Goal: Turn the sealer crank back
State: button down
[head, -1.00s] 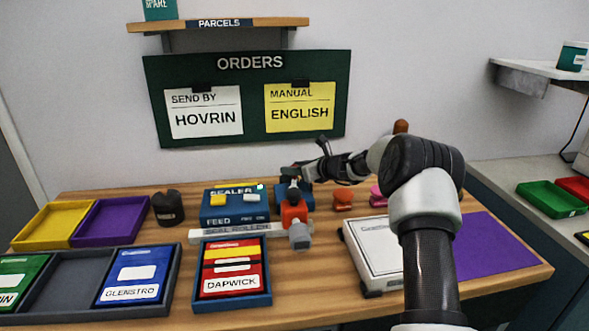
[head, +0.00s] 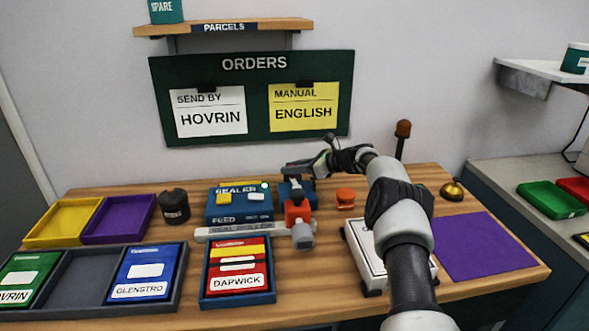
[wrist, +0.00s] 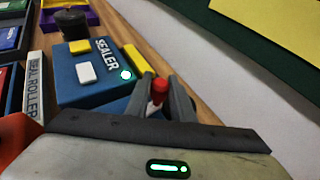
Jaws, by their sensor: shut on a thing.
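The sealer (head: 238,204) is a blue box on the wooden table, with a yellow button, a white button and a lit green lamp; it also shows in the wrist view (wrist: 90,75). Its crank has a red knob (wrist: 160,86), seen in the wrist view between my gripper's fingers. My gripper (wrist: 166,98) is shut on the crank knob at the sealer's right side. In the head view my gripper (head: 296,178) is small and the knob is hard to make out. An orange and grey part (head: 299,222) sits at the right end of the seal roller (head: 240,232).
A tray with a red DAPWICK packet (head: 236,268) stands in front of the sealer. A white scale-like box (head: 365,255), an orange stamp-like piece (head: 345,198), a brass bell (head: 452,190) and a purple mat (head: 485,247) lie to the right. A dark round container (head: 174,206) stands left.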

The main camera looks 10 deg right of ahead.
jog(key=shift+a+r, duration=0.1)
jog(key=shift+r, duration=0.05)
jog(key=c, duration=1.5)
grip_release()
jog(key=shift+c, duration=0.2)
jog(key=p+v, duration=0.2)
jog(key=v, duration=1.5)
jog(key=shift+d, duration=0.2)
jog(key=shift+r, duration=0.1)
